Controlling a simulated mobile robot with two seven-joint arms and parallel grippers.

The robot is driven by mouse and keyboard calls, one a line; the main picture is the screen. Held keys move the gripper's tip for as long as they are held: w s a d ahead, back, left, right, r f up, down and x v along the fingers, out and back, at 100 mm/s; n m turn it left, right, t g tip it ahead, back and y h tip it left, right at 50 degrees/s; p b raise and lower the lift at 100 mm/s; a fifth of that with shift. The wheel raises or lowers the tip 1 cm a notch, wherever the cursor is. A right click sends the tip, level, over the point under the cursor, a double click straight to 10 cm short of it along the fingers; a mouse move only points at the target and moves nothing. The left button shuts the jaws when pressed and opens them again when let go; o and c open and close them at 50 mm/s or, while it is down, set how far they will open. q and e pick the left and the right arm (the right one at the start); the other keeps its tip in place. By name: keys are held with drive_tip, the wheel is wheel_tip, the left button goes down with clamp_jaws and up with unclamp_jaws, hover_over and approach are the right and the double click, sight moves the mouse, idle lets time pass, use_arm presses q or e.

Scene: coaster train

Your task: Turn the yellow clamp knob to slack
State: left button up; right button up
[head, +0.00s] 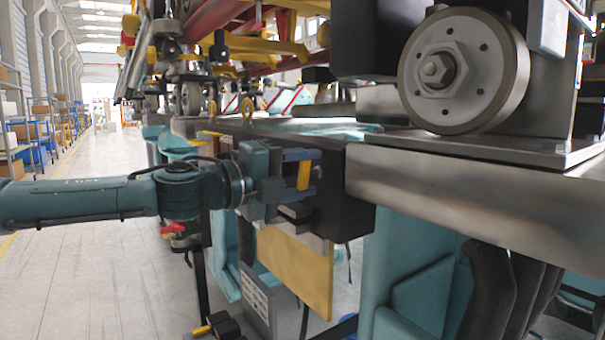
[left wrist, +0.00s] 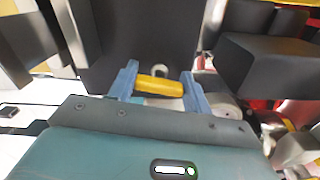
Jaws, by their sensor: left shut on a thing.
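The yellow clamp knob (head: 304,176) shows at the middle of the head view, in front of a dark block. My left gripper (head: 312,172) comes in from the left and is shut on the knob, with one blue finger above it and one below in this view. In the left wrist view the knob (left wrist: 159,86) is a yellow bar lying crosswise between the two blue fingers (left wrist: 160,83). A small metal ring shows just behind it. Part of the knob is hidden by the fingers. My right gripper is not in view.
The dark block (head: 346,190) stands right behind the knob. A steel beam (head: 470,195) with a large grey wheel (head: 462,70) is at the right. A yellow panel (head: 298,268) hangs below my gripper. Open floor (head: 95,250) lies at the left.

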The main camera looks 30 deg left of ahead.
use_arm(q)
drive_tip(key=shift+n, duration=1.1)
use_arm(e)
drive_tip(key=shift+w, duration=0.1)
use_arm(q)
drive_tip(key=o, duration=1)
drive_tip(key=shift+s, duration=0.1)
drive_tip(key=b+v, duration=0.5)
drive_tip(key=v, duration=0.8)
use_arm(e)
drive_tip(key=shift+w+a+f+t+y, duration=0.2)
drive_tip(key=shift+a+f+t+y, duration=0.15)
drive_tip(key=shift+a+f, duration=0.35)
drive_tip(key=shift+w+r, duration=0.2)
